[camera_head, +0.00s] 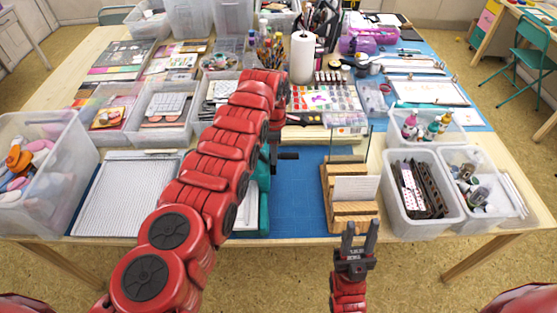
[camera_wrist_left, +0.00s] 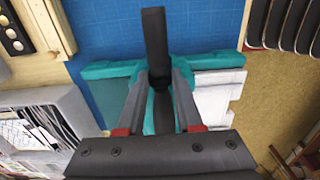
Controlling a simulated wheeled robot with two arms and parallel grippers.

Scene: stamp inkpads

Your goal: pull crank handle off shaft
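The black crank handle (camera_wrist_left: 155,38) stands out from the teal machine (camera_wrist_left: 110,70) in the left wrist view. It also shows in the head view (camera_head: 288,155), just right of my left arm. My left gripper (camera_wrist_left: 160,76) is at the crank's hub, with one finger on each side. Teal shows between the fingers, but I cannot tell whether the tips touch the crank. My right gripper (camera_head: 359,228) is open and empty at the table's front edge.
A wooden rack (camera_head: 350,212) with a white card stands right of the blue mat (camera_head: 302,205). A clear bin (camera_head: 424,222) stands farther right. A white ridged board (camera_head: 125,195) lies left of my left arm. Some blue mat near the crank is bare.

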